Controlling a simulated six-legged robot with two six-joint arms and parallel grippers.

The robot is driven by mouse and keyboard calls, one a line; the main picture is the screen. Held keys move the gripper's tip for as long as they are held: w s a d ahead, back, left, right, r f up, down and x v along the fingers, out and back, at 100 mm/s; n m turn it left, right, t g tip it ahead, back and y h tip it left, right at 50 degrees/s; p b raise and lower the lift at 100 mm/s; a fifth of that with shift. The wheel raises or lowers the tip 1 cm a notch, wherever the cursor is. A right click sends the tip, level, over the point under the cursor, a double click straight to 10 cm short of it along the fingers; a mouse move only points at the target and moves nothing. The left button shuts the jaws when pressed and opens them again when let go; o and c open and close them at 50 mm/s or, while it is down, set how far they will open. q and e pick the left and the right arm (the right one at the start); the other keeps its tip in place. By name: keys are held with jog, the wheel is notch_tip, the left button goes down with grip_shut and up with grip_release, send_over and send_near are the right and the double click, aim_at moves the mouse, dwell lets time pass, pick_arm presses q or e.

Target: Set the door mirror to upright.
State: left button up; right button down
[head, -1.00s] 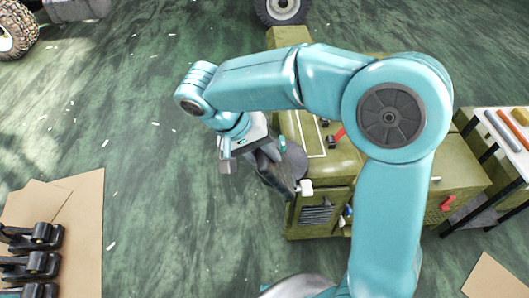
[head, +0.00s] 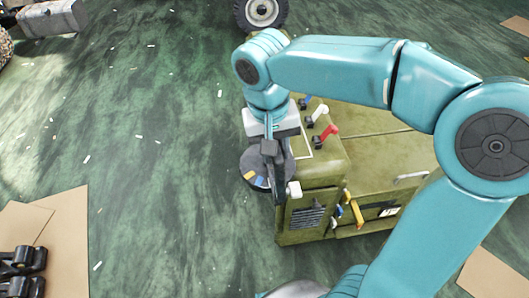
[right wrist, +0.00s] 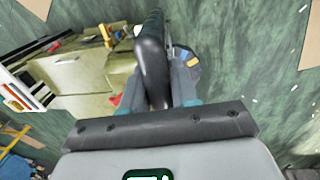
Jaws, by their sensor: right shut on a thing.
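The door mirror (head: 279,186) is a dark, elongated piece at the near left corner of the olive chassis (head: 390,160). In the head view it runs nearly straight up and down, partly covered by my gripper. In the right wrist view the black mirror (right wrist: 151,60) lies between the two fingers. My right gripper (head: 272,158) reaches down from above and is shut on the mirror; the fingers also show in the right wrist view (right wrist: 160,85). How the mirror's foot joins the chassis is hidden. My left gripper is not in view.
A dark round tray (head: 250,177) with yellow and blue pieces sits just left of the mirror.

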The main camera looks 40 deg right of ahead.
jog(key=shift+s+d+r, duration=0.25)
jog(key=shift+d, duration=0.4)
jog(key=c, duration=1)
grip_release()
jog(key=shift+o, duration=0.2)
jog(key=shift+s+d+f, duration=0.1)
jog(key=shift+d+f, duration=0.05)
jog(key=shift+a, duration=0.2)
jog(key=shift+r, duration=0.45)
notch_tip(320, 180, up, 15)
jog(key=w+a+p, duration=0.1)
jog(key=p, duration=0.1)
jog(key=shift+a+r, duration=0.2)
jog(key=shift+a, duration=0.05)
